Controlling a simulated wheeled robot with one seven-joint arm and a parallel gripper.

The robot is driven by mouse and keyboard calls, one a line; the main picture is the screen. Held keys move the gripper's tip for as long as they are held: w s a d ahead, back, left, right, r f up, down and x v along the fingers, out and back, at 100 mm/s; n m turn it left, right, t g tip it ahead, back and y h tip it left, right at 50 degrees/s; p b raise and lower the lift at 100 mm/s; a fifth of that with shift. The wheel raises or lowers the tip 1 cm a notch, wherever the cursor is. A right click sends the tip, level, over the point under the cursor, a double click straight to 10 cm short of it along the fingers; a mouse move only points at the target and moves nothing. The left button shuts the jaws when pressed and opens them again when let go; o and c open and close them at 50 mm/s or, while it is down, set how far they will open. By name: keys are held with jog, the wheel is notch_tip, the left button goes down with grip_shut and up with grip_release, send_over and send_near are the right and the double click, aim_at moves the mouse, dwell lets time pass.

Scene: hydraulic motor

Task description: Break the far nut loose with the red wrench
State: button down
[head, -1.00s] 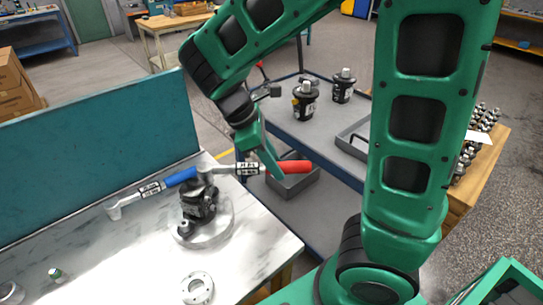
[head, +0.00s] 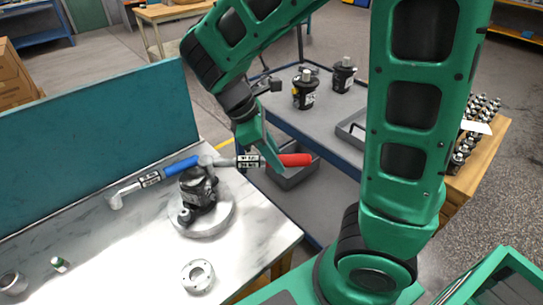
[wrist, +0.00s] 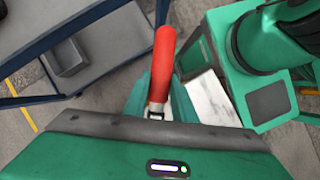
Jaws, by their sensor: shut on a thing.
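The red wrench (head: 294,160) lies roughly level, its red handle pointing right and its grey head at the motor's top. My gripper (head: 268,155) is shut on it near the handle; the wrist view also shows the red handle (wrist: 163,62) between the fingers. The black hydraulic motor (head: 199,188) stands on a round metal plate (head: 218,222) on the marble-topped bench. The blue wrench (head: 181,165) reaches left from the motor's top, its free end over the bench. The nuts are hidden under the wrench heads.
A cart (head: 285,125) with more motors and grey bins stands beyond my gripper.

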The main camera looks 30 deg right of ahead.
jog(key=shift+d+f, duration=0.1)
jog(key=shift+f, duration=0.15)
dwell(0.7)
jog(key=shift+s+f, duration=0.2)
jog(key=shift+f, duration=0.8)
dwell(0.5)
jog(key=shift+w, duration=0.15)
jog(key=shift+w+d+n+t, duration=0.3)
jog(key=shift+w+n, duration=0.25)
jog(key=shift+w, duration=0.2)
jog(key=shift+w+d+n+t, duration=0.25)
jog(key=shift+w+n, duration=0.3)
jog(key=shift+w, duration=0.2)
jog(key=shift+w, duration=0.15)
jog(key=shift+w+d+n+t, duration=0.15)
jog(key=shift+w+n+t, duration=0.1)
jog(key=shift+w+n, duration=0.45)
jog(key=shift+w+d+n+t, duration=0.15)
jog(key=shift+w+n, duration=0.25)
jog(key=shift+w, duration=0.45)
jog(key=shift+w, duration=0.15)
